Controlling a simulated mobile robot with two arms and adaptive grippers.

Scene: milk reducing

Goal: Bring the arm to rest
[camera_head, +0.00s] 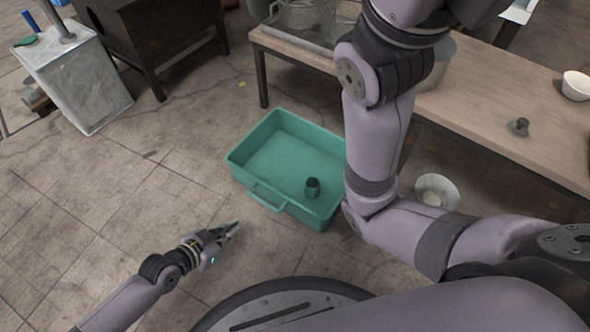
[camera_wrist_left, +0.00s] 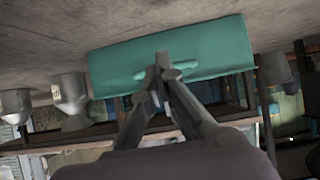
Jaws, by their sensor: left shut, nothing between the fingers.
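My left arm comes in from the lower left in the head view, low over the tiled floor. Its left gripper (camera_head: 233,228) is shut and empty, just left of and in front of the green tub. In the left wrist view the closed fingertips (camera_wrist_left: 162,62) meet in front of the tub's green side (camera_wrist_left: 220,48), which looks upside down there. I cannot tell the exact gap to the tub. My right arm (camera_head: 376,130) fills the right of the head view, bent upward, and its gripper is outside the picture.
The green tub (camera_head: 262,158) stands on the floor with a small dark cup (camera_head: 312,187) inside. A wooden table (camera_head: 470,105) on the right carries a white bowl (camera_head: 576,86) and a small dark object (camera_head: 518,127). A metal bucket (camera_head: 436,191) stands beside it.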

